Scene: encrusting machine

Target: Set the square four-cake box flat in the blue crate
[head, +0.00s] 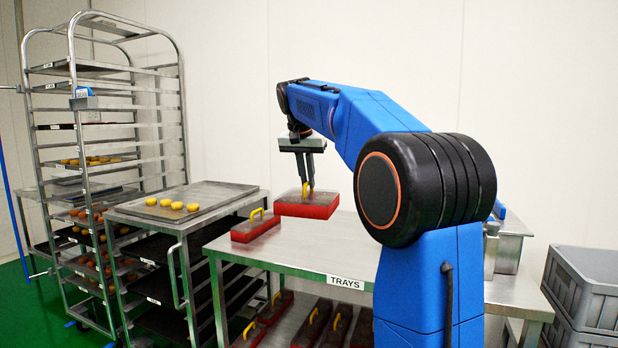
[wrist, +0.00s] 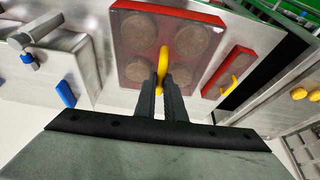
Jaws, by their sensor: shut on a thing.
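The square four-cake box (head: 306,206) is red-sided, with a yellow handle on top. In the wrist view, four round cakes show through the lid of the box (wrist: 140,73). My gripper (head: 308,186) is above the box, shut on its yellow handle; the fingertips also show at the handle in the wrist view (wrist: 163,82). The box hangs roughly level and appears to be a little above the steel table (head: 300,252). No blue crate shows in either view.
A narrow red box (head: 255,226) with a yellow handle lies left of the held box. More such boxes (head: 312,322) sit on the shelf below. A trolley with a cake tray (head: 186,202) and a tall rack (head: 75,150) stand left. Grey crates (head: 585,290) are stacked right.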

